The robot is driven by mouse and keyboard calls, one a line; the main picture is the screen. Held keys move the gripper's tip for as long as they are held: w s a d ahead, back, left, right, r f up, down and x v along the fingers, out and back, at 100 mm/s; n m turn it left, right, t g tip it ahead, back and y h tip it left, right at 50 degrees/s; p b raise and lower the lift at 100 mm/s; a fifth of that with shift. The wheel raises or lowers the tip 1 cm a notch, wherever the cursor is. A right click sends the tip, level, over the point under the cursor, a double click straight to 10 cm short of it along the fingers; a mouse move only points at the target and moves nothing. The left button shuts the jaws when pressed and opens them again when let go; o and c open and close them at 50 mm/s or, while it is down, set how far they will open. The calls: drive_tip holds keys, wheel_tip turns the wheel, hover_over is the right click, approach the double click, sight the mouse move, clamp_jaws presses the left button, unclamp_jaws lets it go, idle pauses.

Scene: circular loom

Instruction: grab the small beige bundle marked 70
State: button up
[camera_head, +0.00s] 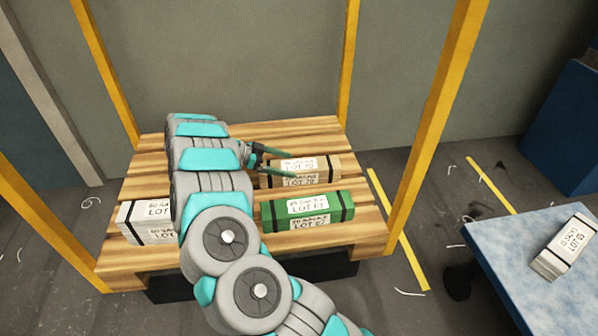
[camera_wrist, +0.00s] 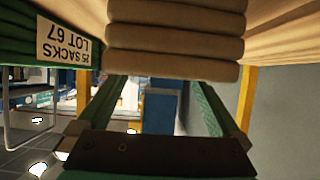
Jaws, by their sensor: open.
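The small beige bundle marked LOT 70 (camera_head: 326,172) lies on the wooden pallet with black straps and white labels. It fills the upper middle of the wrist view (camera_wrist: 175,45) as stacked beige folds. My gripper (camera_head: 290,165) is open at the bundle's left end. One finger is towards its far side, the other towards its near side. In the wrist view my gripper's two green fingers (camera_wrist: 153,90) stand apart, with the bundle's folds ahead and above in the picture. I cannot tell whether they touch it.
A green bundle marked LOT 67 (camera_head: 308,211) lies just in front of the beige one. A white bundle (camera_head: 147,222) is at the pallet's left, partly behind my arm. Yellow posts (camera_head: 437,115) stand around the pallet (camera_head: 350,234). A blue table (camera_head: 521,258) bears another bundle (camera_head: 565,247).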

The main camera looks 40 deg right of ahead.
sight(299, 168)
drive_tip(key=shift+x, duration=2.7)
drive_tip(key=shift+a, duration=0.1)
clamp_jaws()
